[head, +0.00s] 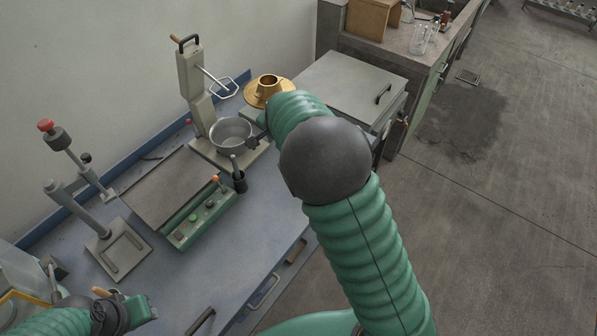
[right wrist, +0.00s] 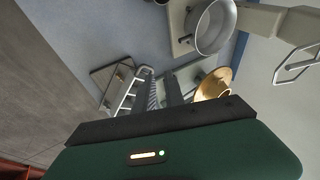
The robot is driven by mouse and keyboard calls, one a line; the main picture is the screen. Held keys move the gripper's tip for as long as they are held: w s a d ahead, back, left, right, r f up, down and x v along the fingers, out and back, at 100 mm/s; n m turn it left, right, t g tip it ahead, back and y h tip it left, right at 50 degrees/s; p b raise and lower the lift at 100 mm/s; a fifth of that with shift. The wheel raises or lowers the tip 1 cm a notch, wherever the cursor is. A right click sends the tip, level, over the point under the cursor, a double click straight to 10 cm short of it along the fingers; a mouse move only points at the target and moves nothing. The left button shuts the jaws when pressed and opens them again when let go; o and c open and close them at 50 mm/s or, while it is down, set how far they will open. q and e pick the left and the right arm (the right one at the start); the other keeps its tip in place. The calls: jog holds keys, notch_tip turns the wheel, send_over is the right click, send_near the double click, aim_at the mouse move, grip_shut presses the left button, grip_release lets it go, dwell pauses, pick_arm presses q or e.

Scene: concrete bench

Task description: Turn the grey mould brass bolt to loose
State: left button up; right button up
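In the right wrist view a grey metal piece with bars (right wrist: 116,88) lies near the bench edge, beside my right gripper's fingers. A small brownish, brass-like spot (right wrist: 121,74) shows on it; I cannot tell whether it is the bolt or how it is turned. My right gripper (right wrist: 163,90) has its two dark fingers apart with a gap between them, and nothing shows held. In the head view my right arm hides this gripper and the grey piece. My left gripper (head: 138,308) is low at the left; its fingertips are not clear.
A green-based plate device (head: 172,190) and a lever press (head: 110,245) stand left. Blue bench (head: 255,225) is bare in front.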

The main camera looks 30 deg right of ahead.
jog(key=s+d+f+n+g+h, duration=0.2)
jog(key=s+d+n+g, duration=0.1)
jog(key=s+d, duration=0.25)
jog(key=x, duration=1.6)
jog(key=shift+w+a, duration=0.15)
jog(key=shift+a, duration=0.15)
pick_arm(q)
jog(key=shift+s+a+f, duration=0.25)
jog(key=shift+a+f, duration=0.05)
jog(key=shift+f, duration=0.1)
pick_arm(e)
grip_shut()
